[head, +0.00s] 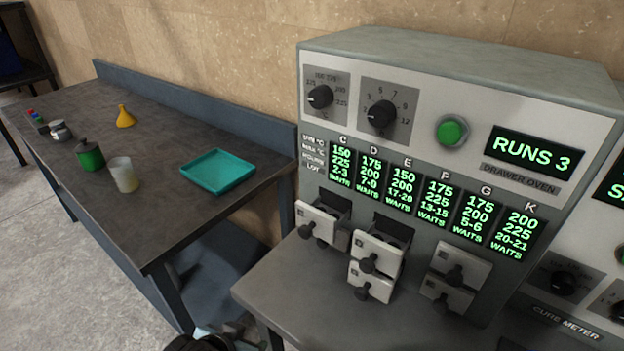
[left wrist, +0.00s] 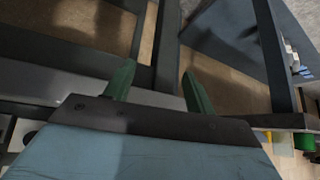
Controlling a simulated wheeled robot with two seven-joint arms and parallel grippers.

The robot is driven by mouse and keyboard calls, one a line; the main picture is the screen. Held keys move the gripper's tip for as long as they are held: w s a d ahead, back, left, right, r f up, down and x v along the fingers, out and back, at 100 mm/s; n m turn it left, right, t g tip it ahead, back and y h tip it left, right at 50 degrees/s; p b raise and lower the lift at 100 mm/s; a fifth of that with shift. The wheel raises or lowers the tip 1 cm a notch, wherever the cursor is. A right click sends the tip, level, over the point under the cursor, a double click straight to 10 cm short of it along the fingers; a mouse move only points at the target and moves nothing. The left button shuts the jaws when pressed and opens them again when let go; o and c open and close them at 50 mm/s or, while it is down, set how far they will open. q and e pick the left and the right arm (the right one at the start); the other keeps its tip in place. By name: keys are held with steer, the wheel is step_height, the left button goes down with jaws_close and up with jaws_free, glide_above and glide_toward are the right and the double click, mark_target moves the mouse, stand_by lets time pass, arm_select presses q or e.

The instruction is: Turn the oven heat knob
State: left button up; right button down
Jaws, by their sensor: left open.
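The drawer oven (head: 460,80) stands on a grey bench at the right of the head view. Its heat knob (head: 320,97) is black and round, on a grey plate with a temperature scale, at the upper left of the panel. A second black knob (head: 382,114) with a number scale up to 12 is just right of it. My left gripper (left wrist: 157,85) shows two green fingers apart in the left wrist view, with nothing between them. It is low and away from the knob; at the head view's bottom edge only cut-off parts of that arm show. My right gripper is not in view.
A green button (head: 452,130) and a "RUNS 3" display (head: 535,150) share the panel. Below, several small drawers (head: 375,255) jut out with black handles. The left table (head: 150,180) holds a teal tray (head: 218,171), a beaker (head: 123,175), a green bottle (head: 90,155) and a yellow funnel (head: 125,118).

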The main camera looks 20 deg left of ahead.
arm_select(q)
step_height(320, 180, up, 6)
steer(key=t, duration=0.1)
steer(key=t+h, duration=0.7)
steer(key=t, duration=0.6)
glide_toward(316, 103)
steer(key=p+x, duration=0.2)
steer(key=x, duration=0.6)
steer(key=shift+w+d+r, duration=0.1)
steer(key=shift+w+d, duration=0.05)
steer(key=shift+w, duration=0.2)
steer(key=shift+c, duration=0.3)
steer(key=c, duration=0.9)
steer(key=shift+m, duration=0.3)
steer(key=shift+p, duration=0.35)
